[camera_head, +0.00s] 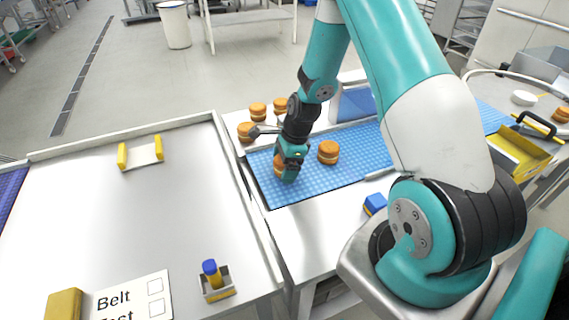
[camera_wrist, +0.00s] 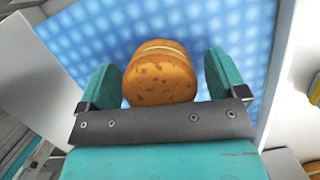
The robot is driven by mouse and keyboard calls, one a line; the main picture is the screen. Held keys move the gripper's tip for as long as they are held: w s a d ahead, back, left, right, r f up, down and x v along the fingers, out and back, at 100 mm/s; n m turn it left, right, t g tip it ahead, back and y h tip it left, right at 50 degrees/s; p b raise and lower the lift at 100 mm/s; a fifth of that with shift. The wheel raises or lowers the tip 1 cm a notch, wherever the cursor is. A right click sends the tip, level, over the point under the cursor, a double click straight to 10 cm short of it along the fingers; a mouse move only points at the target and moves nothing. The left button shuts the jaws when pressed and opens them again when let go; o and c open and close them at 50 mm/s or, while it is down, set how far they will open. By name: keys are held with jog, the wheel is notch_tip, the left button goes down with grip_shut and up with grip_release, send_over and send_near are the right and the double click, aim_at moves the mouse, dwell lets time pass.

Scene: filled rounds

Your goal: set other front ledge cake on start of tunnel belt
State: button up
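My gripper (camera_head: 287,172) is low over the near left end of the blue belt (camera_head: 312,185). A round orange-brown cake (camera_wrist: 160,78) is between its fingers in the wrist view; it also shows partly behind the gripper in the head view (camera_head: 279,165). The fingers (camera_wrist: 163,82) stand apart, with a narrow gap at the cake's right side; the left finger is close to or touching it. The cake appears to be at the belt surface. Another cake (camera_head: 328,152) stands on the belt to the right.
Several cakes, including one at the left (camera_head: 246,131), stand on the ledge behind the belt. A blue block (camera_head: 375,204) lies in front of the belt. The table at left holds a yellow-ended holder (camera_head: 143,154), a small box (camera_head: 217,284) and a sign (camera_head: 133,300).

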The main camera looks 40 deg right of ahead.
jog(key=b+v, duration=0.2)
jog(key=v, duration=0.9)
jog(key=shift+s+r, duration=0.1)
jog(key=shift+r, duration=0.15)
jog(key=s+a+r+n, duration=0.3)
jog(key=a+r+n, duration=0.2)
jog(key=a+n, duration=0.25)
jog(key=s+a+r+n, duration=0.3)
jog(key=a+r+n, duration=0.25)
jog(key=a, duration=0.25)
jog(key=s+a+r+n, duration=0.2)
jog(key=s+a+n, duration=0.2)
jog(key=s+n, duration=0.3)
jog(key=s+a+r+n+g+y, duration=0.1)
jog(key=s+a+r+n, duration=0.1)
jog(key=s+a+n, duration=0.3)
jog(key=s+n, duration=0.3)
jog(key=n, duration=0.2)
jog(key=shift+a, duration=0.3)
jog(key=shift+r, duration=0.1)
